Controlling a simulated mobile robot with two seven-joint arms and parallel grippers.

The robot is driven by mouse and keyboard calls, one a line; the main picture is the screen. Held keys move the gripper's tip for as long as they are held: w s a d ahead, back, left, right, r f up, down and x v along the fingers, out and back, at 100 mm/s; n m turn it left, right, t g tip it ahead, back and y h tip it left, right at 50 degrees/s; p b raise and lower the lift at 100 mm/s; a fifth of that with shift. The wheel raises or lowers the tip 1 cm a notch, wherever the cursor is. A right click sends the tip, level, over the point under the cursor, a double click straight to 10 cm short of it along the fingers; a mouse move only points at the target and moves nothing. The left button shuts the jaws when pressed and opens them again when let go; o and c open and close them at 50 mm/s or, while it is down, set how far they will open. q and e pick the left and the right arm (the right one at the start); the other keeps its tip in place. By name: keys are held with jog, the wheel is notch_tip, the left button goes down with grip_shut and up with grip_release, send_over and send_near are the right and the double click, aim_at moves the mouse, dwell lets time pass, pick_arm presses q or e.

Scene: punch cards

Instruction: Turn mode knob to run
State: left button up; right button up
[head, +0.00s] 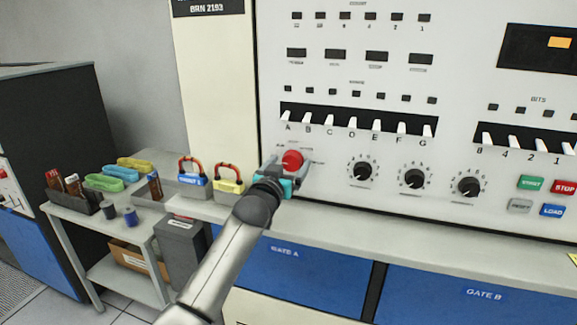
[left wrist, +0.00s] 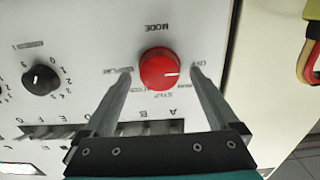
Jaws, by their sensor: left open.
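The red mode knob (head: 292,159) sits on the pale panel, left of a row of black dials. It also shows in the left wrist view (left wrist: 159,68), with its white pointer line toward the right of that picture. The word MODE reads upside down above it there. Small position labels around it are partly hidden by the fingers and too blurred to read surely. My left gripper (head: 288,165) is at the knob, open, with one finger on each side of it. I cannot tell whether the fingers touch it. My right gripper is not in view.
Black dials (head: 361,170) stand right of the knob, and white key switches (head: 353,125) sit above. A side table (head: 72,216) holds colored items.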

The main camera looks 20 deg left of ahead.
pick_arm(q)
jog(key=c, duration=1.4)
